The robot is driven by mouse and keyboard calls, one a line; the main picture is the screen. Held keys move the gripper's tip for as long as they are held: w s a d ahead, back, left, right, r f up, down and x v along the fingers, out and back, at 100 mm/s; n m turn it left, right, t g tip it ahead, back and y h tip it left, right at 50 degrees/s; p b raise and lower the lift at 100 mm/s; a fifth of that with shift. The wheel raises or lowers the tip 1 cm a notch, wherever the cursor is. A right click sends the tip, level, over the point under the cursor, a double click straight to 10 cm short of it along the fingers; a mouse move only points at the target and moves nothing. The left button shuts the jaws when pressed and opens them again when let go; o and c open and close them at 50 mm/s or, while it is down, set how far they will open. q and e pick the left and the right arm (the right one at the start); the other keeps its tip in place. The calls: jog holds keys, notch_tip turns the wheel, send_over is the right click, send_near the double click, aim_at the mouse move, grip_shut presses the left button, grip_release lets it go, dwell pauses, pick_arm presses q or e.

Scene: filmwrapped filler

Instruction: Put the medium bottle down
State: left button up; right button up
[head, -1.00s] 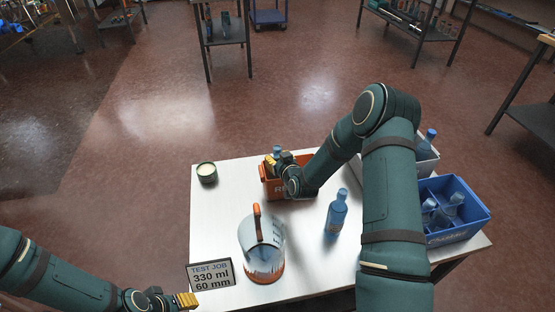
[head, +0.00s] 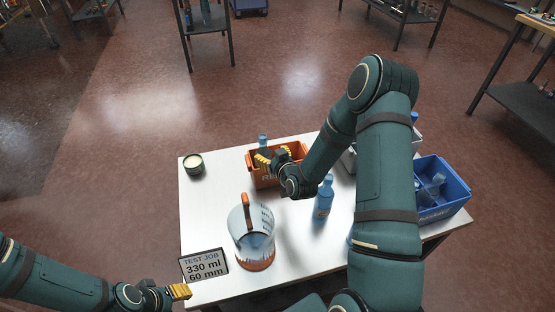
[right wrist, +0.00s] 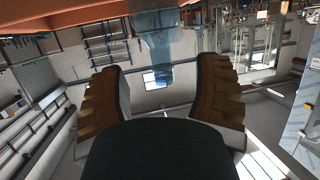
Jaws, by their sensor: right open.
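A blue bottle (head: 263,142) stands in the orange bin (head: 262,180) at the table's back, only its top showing above the rim. My right gripper (head: 276,157) is open at the bin's near right, apart from that bottle. In the right wrist view the blue bottle (right wrist: 155,45) shows beyond the spread fingers, with nothing between them. A second blue bottle (head: 323,200) stands upright on the table, right of the bin. I cannot tell by size which is the medium one. My left gripper (head: 180,292) is at the table's front left corner, its opening unclear.
A clear jug (head: 240,222) with an orange handle and base stands mid-table, behind a sign (head: 205,266) reading 330 ml, 60 mm. A small green tin (head: 194,165) is back left. A blue crate (head: 452,207) holding bottles is at right; a grey crate is partly hidden by my arm.

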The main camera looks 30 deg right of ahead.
jog(key=shift+v, duration=2.65)
